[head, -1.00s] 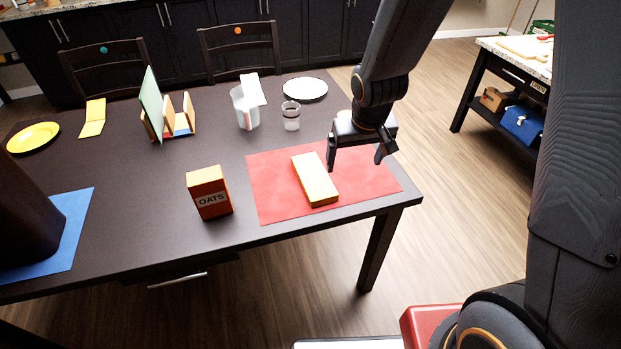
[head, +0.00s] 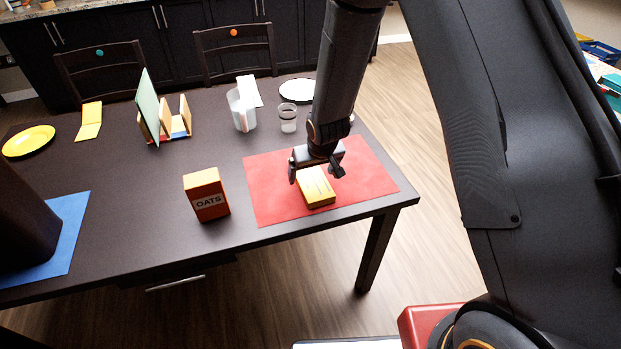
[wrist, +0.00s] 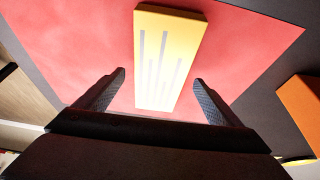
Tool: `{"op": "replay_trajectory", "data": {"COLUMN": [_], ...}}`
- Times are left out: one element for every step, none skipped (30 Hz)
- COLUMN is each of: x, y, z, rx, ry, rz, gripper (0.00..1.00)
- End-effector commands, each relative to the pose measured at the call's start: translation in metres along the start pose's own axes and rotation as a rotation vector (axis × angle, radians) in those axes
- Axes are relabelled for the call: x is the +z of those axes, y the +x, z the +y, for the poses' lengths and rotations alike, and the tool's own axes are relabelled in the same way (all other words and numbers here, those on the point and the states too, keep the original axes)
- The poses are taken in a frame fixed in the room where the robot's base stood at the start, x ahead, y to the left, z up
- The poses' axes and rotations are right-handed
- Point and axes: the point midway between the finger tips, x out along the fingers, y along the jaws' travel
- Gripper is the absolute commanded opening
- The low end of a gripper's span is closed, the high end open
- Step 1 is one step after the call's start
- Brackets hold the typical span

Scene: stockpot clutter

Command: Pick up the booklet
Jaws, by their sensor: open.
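The booklet appears to be the thick yellow block-like item (head: 319,195) lying flat on the red mat (head: 370,181). In the wrist view the yellow booklet (wrist: 168,55) has long grey stripes on its top and lies lengthwise between and beyond the fingers. My gripper (head: 316,177) is open and empty above the booklet's far part, one finger to each side. In the wrist view my gripper (wrist: 159,80) has a gap wider than the booklet. The gripper hides the booklet's far end in the head view. I cannot tell the fingertips' exact height.
An orange oats box (head: 207,195) stands left of the mat. A clear glass (head: 288,118), a pitcher (head: 243,110) and a white plate (head: 297,90) stand behind it. A rack with a green panel (head: 149,106) and a yellow folded card (head: 90,120) are farther left.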

Motion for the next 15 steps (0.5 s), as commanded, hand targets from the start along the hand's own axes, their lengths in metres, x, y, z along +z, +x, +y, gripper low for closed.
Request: {"op": "replay_trajectory", "data": {"x": [0.0, 0.001, 0.0, 0.0, 0.0, 0.0, 0.0, 0.0, 0.0, 0.0, 0.0, 0.0, 0.0, 0.0, 0.0], "y": [0.005, 0.008, 0.012, 0.014, 0.016, 0.018, 0.019, 0.019, 0.02, 0.02, 0.02, 0.02, 0.02, 0.02, 0.02], "z": [0.0, 0.0, 0.0, 0.0, 0.0, 0.0, 0.0, 0.0, 0.0, 0.0, 0.0, 0.0, 0.0, 0.0, 0.0], "rx": [0.0, 0.0, 0.0, 0.0, 0.0, 0.0, 0.0, 0.0, 0.0, 0.0, 0.0, 0.0, 0.0, 0.0, 0.0], "ry": [0.0, 0.0, 0.0, 0.0, 0.0, 0.0, 0.0, 0.0, 0.0, 0.0, 0.0, 0.0, 0.0, 0.0, 0.0], "rz": [-0.001, -0.001, -0.001, 0.0, 0.0, 0.0, 0.0, 0.0, 0.0, 0.0, 0.0, 0.0, 0.0, 0.0, 0.0], "gripper": [0.88, 0.88, 0.88, 0.88, 0.88, 0.88, 0.88, 0.88, 0.88, 0.88, 0.88, 0.88, 0.88, 0.88, 0.87]}}
